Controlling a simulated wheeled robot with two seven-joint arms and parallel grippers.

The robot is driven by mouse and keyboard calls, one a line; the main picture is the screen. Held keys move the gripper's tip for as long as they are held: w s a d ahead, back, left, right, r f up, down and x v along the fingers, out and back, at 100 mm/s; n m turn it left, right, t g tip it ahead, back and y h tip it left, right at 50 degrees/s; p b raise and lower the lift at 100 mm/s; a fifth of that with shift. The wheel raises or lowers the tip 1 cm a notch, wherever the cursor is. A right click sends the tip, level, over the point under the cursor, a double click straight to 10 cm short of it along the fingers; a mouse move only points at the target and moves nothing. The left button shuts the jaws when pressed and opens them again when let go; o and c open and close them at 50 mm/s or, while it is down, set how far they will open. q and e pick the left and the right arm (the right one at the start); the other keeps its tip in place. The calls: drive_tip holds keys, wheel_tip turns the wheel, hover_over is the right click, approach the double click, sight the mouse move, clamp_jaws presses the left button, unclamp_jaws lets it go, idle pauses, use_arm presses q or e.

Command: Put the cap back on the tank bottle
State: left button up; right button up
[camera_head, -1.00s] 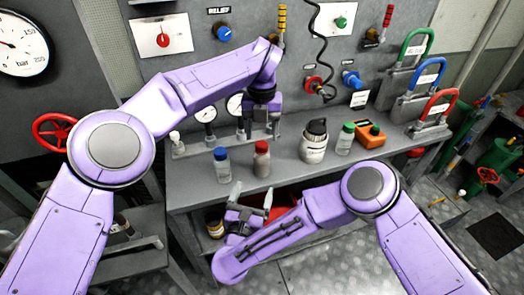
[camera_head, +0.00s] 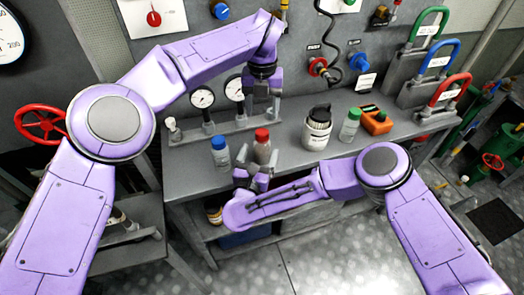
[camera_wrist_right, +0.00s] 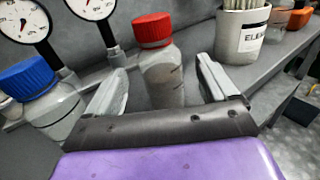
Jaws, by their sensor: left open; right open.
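A red-capped bottle (camera_head: 262,150) stands upright on the bench; the right wrist view shows the same bottle (camera_wrist_right: 162,75) with its red cap on, between my right gripper's fingers. My right gripper (camera_head: 254,174) is open in front of it, one finger on each side. Whether they touch it I cannot tell. A blue-capped bottle (camera_head: 220,152) stands to the left and a green-capped bottle (camera_head: 349,126) to the right. Which is the tank bottle I cannot tell, and I see no loose cap. My left gripper (camera_head: 262,110) is open, pointing down behind the red-capped bottle in the picture.
An orange box (camera_head: 375,121) lies beyond the green-capped bottle. Gauges (camera_head: 203,98) on a manifold stand behind. Coloured-handled locks (camera_head: 450,90) are at the right. The bench front (camera_head: 185,187) has bare room.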

sight(260, 151)
use_arm(q)
drive_tip(key=shift+s+r, duration=0.15)
drive_tip(key=shift+s, duration=0.1)
use_arm(e)
drive_tip(key=x, duration=0.3)
drive_tip(key=shift+w+d+r, duration=0.1)
drive_tip(key=shift+w, duration=0.2)
use_arm(q)
drive_tip(key=shift+w, duration=0.15)
use_arm(e)
drive_tip(key=shift+w+d, duration=0.1)
drive_tip(key=shift+w, duration=0.4)
drive_tip(key=shift+s, duration=0.1)
drive_tip(key=shift+c, duration=0.3)
